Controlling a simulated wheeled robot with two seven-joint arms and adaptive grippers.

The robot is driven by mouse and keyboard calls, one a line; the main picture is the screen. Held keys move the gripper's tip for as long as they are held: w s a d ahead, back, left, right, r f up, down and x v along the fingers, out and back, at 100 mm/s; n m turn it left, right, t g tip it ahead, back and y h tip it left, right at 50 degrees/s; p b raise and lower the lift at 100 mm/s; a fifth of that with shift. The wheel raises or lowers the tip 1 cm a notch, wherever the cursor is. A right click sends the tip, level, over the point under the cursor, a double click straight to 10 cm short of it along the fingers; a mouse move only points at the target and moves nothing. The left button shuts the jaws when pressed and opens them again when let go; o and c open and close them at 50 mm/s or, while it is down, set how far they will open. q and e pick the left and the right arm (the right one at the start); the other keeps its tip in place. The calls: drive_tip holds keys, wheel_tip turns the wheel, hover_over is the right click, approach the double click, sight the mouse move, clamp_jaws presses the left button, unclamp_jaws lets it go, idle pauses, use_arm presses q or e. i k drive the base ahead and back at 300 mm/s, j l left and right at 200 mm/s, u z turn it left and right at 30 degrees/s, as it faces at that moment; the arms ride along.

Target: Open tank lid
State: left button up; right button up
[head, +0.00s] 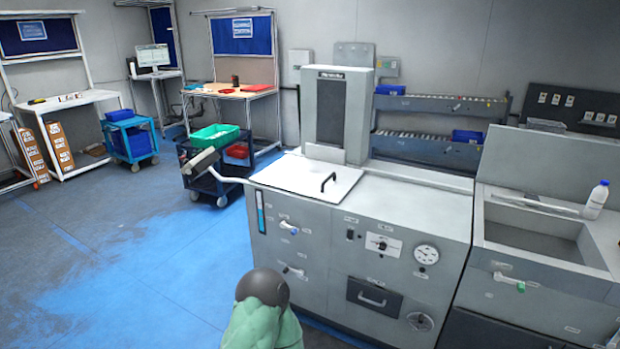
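The tank lid (299,179) is a flat white panel on top of the left part of a grey machine cabinet (345,222). It lies flat and looks closed. A small black handle (328,181) stands up near its right edge. The inside of the tank is hidden under the lid.
A tall grey unit (338,110) stands behind the lid. A sink (540,238) with a white bottle (596,199) is at the right. A dark cart with a green bin (215,136) stands behind left. The blue floor (150,240) at left is clear.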

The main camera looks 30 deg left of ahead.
sight(308, 171)
drive_tip(key=i+j+u, duration=0.45)
drive_tip(key=i+j, duration=0.4)
